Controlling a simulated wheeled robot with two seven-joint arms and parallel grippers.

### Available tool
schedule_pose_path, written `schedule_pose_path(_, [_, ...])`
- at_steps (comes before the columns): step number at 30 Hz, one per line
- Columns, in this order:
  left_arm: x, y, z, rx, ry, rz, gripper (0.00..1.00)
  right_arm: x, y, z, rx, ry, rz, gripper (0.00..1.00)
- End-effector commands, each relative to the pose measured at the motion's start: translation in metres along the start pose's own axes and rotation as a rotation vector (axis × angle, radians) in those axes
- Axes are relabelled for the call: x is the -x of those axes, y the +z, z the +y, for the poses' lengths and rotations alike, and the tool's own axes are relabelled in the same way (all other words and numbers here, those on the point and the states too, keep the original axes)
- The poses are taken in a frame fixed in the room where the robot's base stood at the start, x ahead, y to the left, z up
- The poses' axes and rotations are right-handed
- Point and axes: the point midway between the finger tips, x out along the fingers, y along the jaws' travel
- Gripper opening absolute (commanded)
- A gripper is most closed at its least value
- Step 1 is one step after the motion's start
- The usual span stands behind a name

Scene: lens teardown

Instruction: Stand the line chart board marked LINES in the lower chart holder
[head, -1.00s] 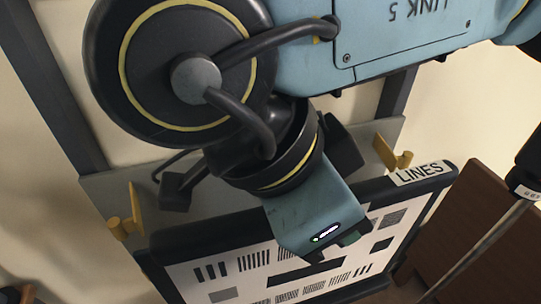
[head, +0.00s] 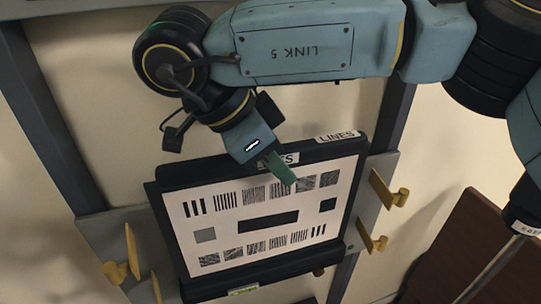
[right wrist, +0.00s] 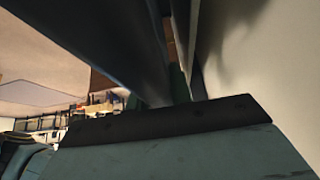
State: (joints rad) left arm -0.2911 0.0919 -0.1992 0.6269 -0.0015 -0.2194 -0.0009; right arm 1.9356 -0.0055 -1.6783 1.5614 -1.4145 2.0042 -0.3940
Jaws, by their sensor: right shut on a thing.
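The line chart board (head: 240,248) is a white panel of black line patterns in a dark frame, with a LINES label (head: 338,136) on its top edge. My right gripper (head: 279,166) is shut on the board's top edge, with a green finger over its front. In the right wrist view the dark frame (right wrist: 110,45) rises from the jaws. The board stands nearly upright, slightly tilted in the picture, before a grey holder plate (head: 97,232) with yellow clips (head: 372,241) on both sides. I cannot tell whether its bottom edge rests in the holder. My left gripper is not in view.
Dark uprights (head: 42,110) flank the pale wall behind. More yellow clips (head: 385,190) stick out at right and at left (head: 131,252). A brown panel (head: 465,245) and a thin metal rod (head: 490,268) stand at lower right.

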Motion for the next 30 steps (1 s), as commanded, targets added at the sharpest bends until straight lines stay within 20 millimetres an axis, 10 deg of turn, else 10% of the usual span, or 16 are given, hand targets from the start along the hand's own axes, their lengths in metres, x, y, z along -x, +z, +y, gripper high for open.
schedule_pose_path(7, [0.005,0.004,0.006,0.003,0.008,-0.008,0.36,0.001,0.0,-0.032,-0.004,0.001,0.001,0.0])
schedule_pose_path(29, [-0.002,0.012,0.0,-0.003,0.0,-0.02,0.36,-0.021,0.013,-0.03,-0.001,0.0,0.0,0.0])
schedule_pose_path(30, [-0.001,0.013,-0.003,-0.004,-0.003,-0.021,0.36,-0.021,0.013,-0.03,-0.001,0.0,0.0,0.25])
